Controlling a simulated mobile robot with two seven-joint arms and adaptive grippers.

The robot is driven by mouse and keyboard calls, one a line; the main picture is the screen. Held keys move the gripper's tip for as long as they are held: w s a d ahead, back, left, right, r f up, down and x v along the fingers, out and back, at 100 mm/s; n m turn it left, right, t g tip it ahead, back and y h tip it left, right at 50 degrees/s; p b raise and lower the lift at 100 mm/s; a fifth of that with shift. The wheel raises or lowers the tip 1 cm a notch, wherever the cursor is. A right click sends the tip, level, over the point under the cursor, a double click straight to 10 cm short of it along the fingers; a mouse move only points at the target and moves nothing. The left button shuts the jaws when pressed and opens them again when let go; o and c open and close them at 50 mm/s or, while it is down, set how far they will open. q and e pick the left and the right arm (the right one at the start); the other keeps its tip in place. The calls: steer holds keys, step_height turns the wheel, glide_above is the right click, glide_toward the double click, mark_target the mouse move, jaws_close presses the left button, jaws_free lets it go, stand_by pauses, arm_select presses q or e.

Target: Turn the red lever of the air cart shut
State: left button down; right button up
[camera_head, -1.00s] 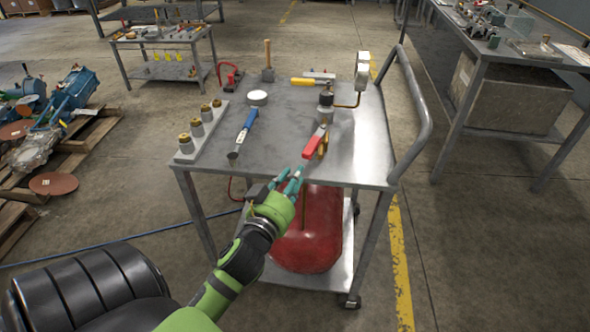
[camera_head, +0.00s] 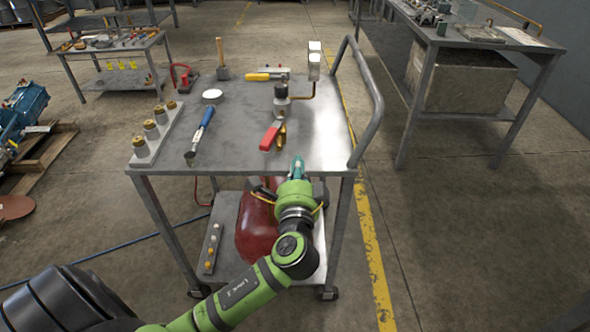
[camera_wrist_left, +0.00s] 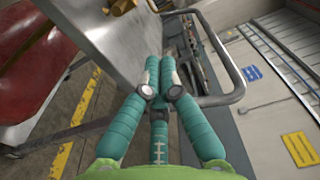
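The air cart (camera_head: 235,172) is a grey metal cart with a flat top. The red lever (camera_head: 270,136) lies near the front right of its top, beside a brass valve (camera_head: 282,134). A red tank (camera_head: 257,232) sits on the lower shelf and also shows in the wrist view (camera_wrist_left: 35,60). My left gripper (camera_head: 298,165) is at the cart's front edge, to the right of and nearer than the lever, not touching it. In the wrist view its teal fingertips (camera_wrist_left: 160,62) lie together with nothing seen between them. My right gripper is out of view.
The handrail (camera_head: 372,110) rises at the right. Floor to the right is clear.

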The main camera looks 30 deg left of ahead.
mark_target(273, 134)
arm_select(q)
steer(key=x, duration=0.6)
steer(key=shift+r, duration=0.1)
steer(key=a, duration=0.1)
steer(key=s+a+p, duration=0.1)
steer(key=a, duration=0.1)
steer(key=shift+a, duration=0.5)
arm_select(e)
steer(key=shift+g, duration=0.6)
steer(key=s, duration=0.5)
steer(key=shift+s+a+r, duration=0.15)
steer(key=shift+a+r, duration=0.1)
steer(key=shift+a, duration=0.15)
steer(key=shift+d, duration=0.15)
arm_select(q)
steer(key=shift+a, duration=0.1)
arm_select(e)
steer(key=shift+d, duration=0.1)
